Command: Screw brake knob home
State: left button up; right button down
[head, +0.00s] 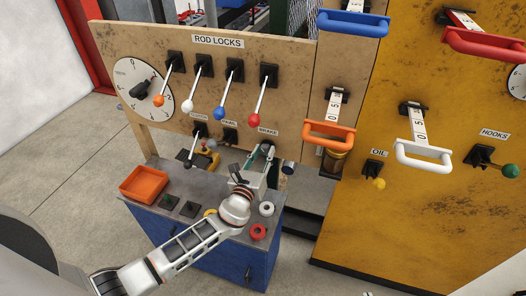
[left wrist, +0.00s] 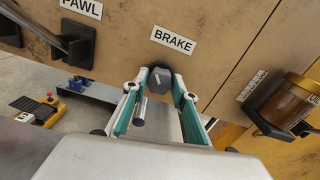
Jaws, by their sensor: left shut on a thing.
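The BRAKE label (head: 268,131) is on the wooden panel in the head view and above the knob in the left wrist view (left wrist: 173,40). My left gripper (head: 262,158) reaches the panel just below this label. In the left wrist view its green-lined fingers (left wrist: 160,88) stand on both sides of a dark faceted knob (left wrist: 160,79) and are shut on it. A short metal rod (left wrist: 140,111) shows below the knob, between the fingers. How deep the knob sits is hidden. My right gripper is out of view.
The PAWL lever (left wrist: 72,42) is left of the knob. An amber jar (left wrist: 288,98) is fixed at right.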

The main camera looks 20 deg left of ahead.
pick_arm(q)
jog(key=shift+m, duration=0.5)
jog(key=o, duration=1.1)
jog(key=s, duration=1.2)
jog(key=shift+a, duration=0.2)
